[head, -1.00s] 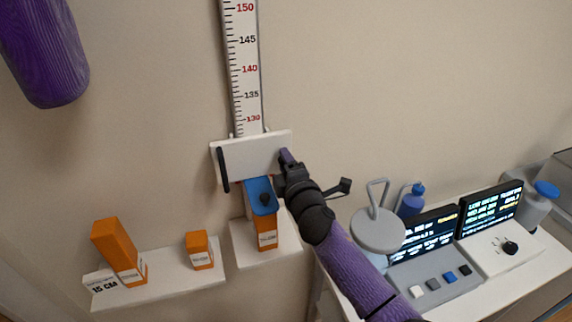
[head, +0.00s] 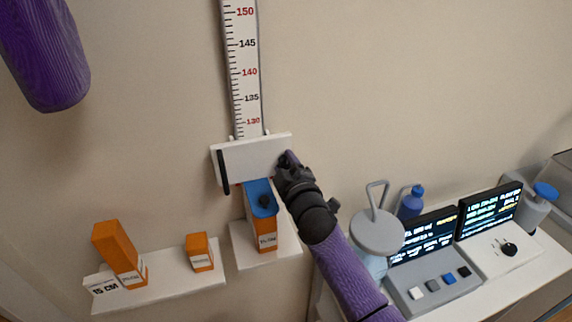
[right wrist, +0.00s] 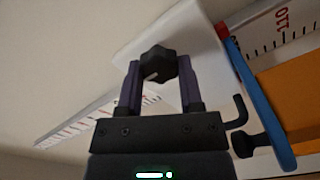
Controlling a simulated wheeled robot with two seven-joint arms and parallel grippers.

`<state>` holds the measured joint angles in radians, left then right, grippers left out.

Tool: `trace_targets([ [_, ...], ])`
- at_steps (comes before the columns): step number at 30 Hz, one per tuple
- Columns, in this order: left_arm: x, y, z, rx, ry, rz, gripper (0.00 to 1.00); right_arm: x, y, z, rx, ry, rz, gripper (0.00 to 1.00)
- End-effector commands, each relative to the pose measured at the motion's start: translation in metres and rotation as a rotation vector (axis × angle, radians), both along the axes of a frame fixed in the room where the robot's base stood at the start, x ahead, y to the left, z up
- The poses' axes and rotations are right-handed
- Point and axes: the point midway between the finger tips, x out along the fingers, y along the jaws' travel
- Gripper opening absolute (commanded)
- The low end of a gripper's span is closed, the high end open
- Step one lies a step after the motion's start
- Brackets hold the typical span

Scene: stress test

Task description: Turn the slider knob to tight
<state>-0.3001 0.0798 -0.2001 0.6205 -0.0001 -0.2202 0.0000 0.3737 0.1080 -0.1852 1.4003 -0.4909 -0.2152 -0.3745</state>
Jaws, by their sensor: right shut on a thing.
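The slider (head: 250,158) is a white block across the measuring scale (head: 246,75) on the wall. Its knob (right wrist: 159,62) is black and lobed, with a short pale mark, and sits on the slider's white face in the right wrist view. My right gripper (head: 287,160) is at the slider's right end in the head view, hiding the knob there. The right wrist view shows its two purple fingers (right wrist: 159,78) closed on either side of the knob. I cannot read any tight or loose marking. My left gripper is out of view.
A blue plate (head: 260,195) with a black knob lies over an orange box (head: 267,240) just below the slider. Orange boxes (head: 119,252) (head: 199,252) stand on the left shelf. Bottles and control panels (head: 440,288) fill the right table. The wall right of the scale is clear.

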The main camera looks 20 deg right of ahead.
Motion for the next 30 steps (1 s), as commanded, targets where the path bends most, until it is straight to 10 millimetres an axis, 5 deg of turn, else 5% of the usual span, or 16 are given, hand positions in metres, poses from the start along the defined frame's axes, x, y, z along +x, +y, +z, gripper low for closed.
trace_targets([
  [11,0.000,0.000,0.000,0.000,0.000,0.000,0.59,0.000,0.000,-0.001,0.008,0.003,0.000,0.00],
  [12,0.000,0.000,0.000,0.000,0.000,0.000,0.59,0.000,0.000,-0.001,0.008,0.003,0.000,0.49],
  [17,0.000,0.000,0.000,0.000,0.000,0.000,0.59,0.000,0.000,-0.001,0.006,0.002,0.000,0.82],
  [26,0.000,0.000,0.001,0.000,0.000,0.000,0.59,-0.002,0.000,0.000,0.005,0.002,0.000,0.82],
  [30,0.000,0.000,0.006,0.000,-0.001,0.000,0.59,-0.024,-0.001,0.000,0.004,0.002,0.000,0.82],
])
